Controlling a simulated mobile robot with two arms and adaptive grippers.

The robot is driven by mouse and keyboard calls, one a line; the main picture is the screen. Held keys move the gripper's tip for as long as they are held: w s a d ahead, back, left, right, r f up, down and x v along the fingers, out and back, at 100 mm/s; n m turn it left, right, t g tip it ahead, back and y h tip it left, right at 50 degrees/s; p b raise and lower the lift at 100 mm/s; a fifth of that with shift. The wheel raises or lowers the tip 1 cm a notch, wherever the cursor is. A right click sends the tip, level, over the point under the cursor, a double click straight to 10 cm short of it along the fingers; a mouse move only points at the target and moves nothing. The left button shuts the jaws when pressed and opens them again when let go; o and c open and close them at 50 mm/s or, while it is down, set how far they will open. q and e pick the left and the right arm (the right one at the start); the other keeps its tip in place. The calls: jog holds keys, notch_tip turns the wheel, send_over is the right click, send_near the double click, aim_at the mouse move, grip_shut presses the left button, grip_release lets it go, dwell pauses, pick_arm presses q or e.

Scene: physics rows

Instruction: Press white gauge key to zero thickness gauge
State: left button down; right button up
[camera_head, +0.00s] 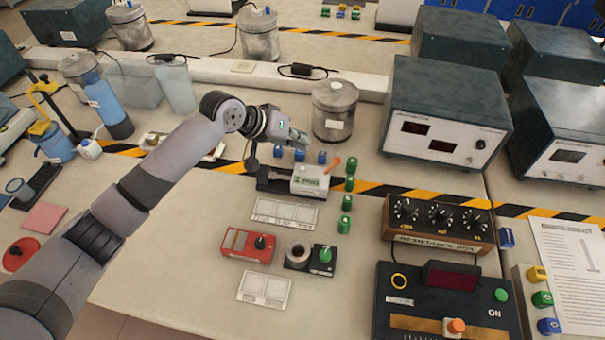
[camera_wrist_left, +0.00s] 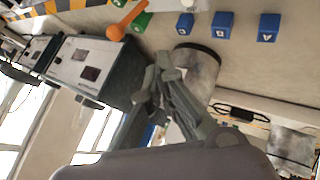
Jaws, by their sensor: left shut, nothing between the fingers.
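A small whitish block with dark lettering on a dark base, which looks like the thickness gauge (camera_head: 311,181), stands mid-table in the head view. An orange lever-like piece (camera_head: 333,163) is at its upper right; it also shows at the top of the wrist view (camera_wrist_left: 125,22). I cannot single out the white key. My left gripper (camera_head: 299,143) is shut and empty, above and behind the gauge, apart from it. In the wrist view its closed fingers (camera_wrist_left: 176,92) overlap the metal canister. My right gripper is not in view.
Small blue cubes (camera_head: 300,155) lie behind the gauge, and green blocks (camera_head: 348,184) to its right. A lidded metal canister (camera_head: 334,110) stands close behind my gripper. A label card (camera_head: 284,212), red box (camera_head: 247,246) and resistance box (camera_head: 438,224) are nearer the front.

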aim_at(300, 168)
pick_arm(q)
notch_tip(300, 168, down, 3)
jog(key=shift+f+b, duration=0.15)
jog(key=shift+b, duration=1.1)
jog(key=shift+f, duration=1.05)
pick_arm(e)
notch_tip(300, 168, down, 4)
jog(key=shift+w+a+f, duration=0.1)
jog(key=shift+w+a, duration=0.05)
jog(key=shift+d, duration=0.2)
pick_arm(q)
jog(key=shift+f, duration=0.1)
jog(key=shift+f, duration=0.3)
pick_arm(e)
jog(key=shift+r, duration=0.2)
pick_arm(q)
jog(key=shift+f, duration=0.4)
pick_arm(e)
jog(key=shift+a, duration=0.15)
pick_arm(q)
jog(key=shift+r+p, duration=0.8)
jog(key=shift+p, duration=0.1)
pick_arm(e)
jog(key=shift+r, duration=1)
